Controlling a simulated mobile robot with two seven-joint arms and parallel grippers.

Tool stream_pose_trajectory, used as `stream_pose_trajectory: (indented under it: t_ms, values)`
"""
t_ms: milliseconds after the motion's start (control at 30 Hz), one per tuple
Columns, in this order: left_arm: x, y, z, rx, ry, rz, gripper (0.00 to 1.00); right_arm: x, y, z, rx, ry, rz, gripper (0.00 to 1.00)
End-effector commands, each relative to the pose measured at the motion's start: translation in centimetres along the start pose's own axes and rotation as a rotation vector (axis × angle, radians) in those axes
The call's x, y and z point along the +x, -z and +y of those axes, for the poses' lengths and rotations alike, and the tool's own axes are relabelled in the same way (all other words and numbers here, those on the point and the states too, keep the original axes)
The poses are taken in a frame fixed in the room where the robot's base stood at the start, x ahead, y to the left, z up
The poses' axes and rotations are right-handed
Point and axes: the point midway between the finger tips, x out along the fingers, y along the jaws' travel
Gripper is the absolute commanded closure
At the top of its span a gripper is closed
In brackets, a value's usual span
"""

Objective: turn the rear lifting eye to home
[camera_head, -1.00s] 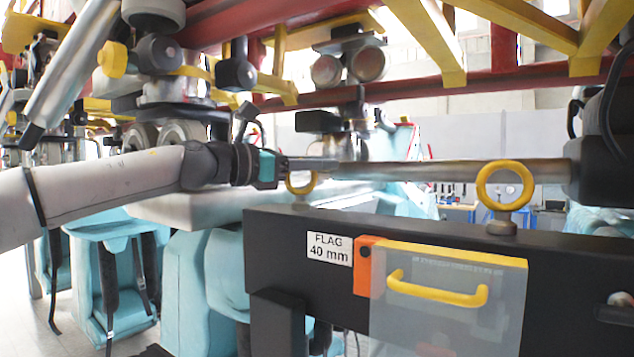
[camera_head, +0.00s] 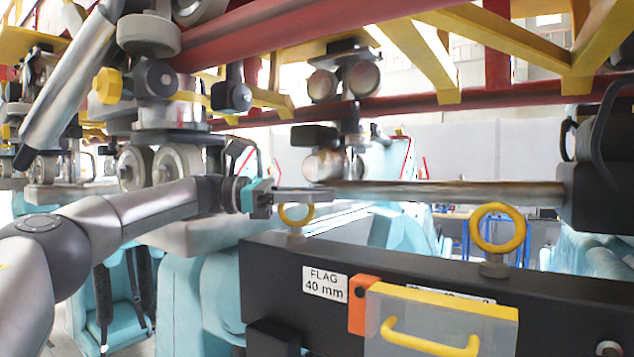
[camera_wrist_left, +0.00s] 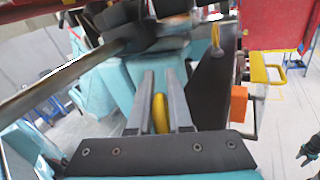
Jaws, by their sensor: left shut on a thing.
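Two yellow ring-shaped lifting eyes stand on a black beam (camera_head: 420,268). My left gripper (camera_head: 302,193) is at the left eye (camera_head: 296,215), its fingers across the ring's upper part. In the left wrist view the fingers (camera_wrist_left: 161,103) stand on either side of this yellow eye (camera_wrist_left: 160,115), shut on it. Its ring is partly hidden by the fingers. The right eye (camera_head: 497,228) stands upright and free on its grey base, and shows in the wrist view (camera_wrist_left: 216,36). A dark part at the wrist view's lower right edge may be my right gripper; its fingers are unclear.
A long metal bar (camera_head: 450,192) runs just above and behind the eyes. The beam front carries a "FLAG 40 mm" label (camera_head: 324,284), an orange block (camera_head: 358,302) and a clear cover with a yellow handle (camera_head: 425,340). Red and yellow track structure hangs overhead.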

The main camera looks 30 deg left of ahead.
Motion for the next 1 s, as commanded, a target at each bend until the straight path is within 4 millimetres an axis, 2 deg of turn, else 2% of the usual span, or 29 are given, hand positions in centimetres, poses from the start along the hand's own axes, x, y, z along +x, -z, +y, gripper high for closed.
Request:
stream_pose_trajectory:
  t_ms: [200, 667, 700, 900, 1000]
  values:
    - [0.02, -0.28, -0.03, 0.003, 0.035, -0.01, 1.0, -0.86, 0.08, 0.0, 0.0, 0.0, 0.0, 0.5]
    - [0.02, -0.2, -0.13, 0.003, 0.045, -0.013, 1.0, -0.9, 0.1, -0.01, 0.0, 0.0, 0.0, 0.5]
    - [0.03, -0.2, -0.13, 0.003, 0.045, -0.012, 0.79, -0.9, 0.1, -0.01, 0.0, 0.0, 0.0, 0.5]
    - [0.03, -0.13, -0.15, 0.001, 0.045, -0.011, 0.57, -0.9, 0.1, 0.0, 0.0, 0.0, 0.0, 0.5]
    - [0.03, -0.1, -0.16, 0.001, 0.046, -0.01, 0.54, -0.9, 0.1, 0.0, 0.0, 0.0, 0.0, 0.5]
